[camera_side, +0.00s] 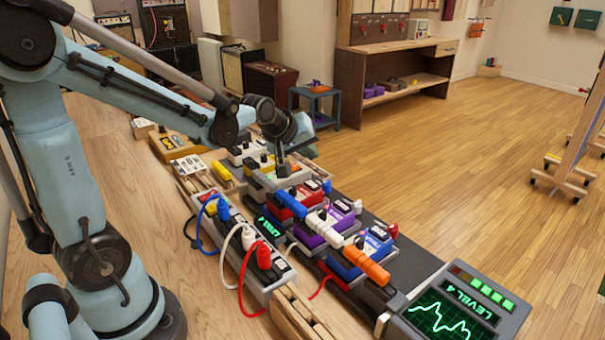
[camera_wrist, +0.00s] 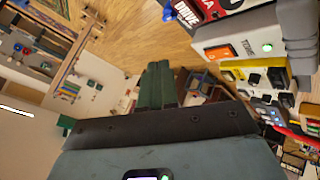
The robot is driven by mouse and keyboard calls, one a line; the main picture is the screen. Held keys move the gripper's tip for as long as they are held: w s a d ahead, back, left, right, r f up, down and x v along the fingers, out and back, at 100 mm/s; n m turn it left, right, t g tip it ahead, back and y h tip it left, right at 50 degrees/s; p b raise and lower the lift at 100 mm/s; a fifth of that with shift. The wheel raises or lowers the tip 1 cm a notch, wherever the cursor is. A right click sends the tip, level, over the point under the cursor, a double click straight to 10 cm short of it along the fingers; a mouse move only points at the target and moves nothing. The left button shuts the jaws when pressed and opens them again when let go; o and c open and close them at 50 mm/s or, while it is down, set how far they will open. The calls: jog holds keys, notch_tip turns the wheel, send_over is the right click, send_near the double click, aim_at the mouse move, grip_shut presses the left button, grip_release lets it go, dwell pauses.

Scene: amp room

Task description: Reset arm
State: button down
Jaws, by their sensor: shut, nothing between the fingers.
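My gripper shows in the wrist view as two dark green fingers (camera_wrist: 154,85) lying side by side, shut and empty. In the side view my arm reaches over the far end of the pedal row, and its end is partly hidden behind the dark wrist joint. Below the fingers' line of sight are the wooden floor and furniture, with the pedals off to the right in the wrist view. No object is held.
A red pedal (camera_side: 292,204), a purple pedal (camera_side: 318,230) and a blue pedal (camera_side: 370,249) stand on a dark board. A power strip (camera_side: 265,284) holds blue, white and red plugs. A screen unit (camera_side: 492,318) reads LEVEL 4.

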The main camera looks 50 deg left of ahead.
jog(key=s+d+m+g+h, duration=0.1)
jog(key=s+d+m+g, duration=0.1)
jog(key=s+d+m, duration=0.8)
jog(key=s+m, duration=0.1)
jog(key=s, duration=0.4)
jog(key=shift+d+r+h, duration=0.2)
jog(key=shift+d+h, duration=0.05)
jog(key=shift+h, duration=0.15)
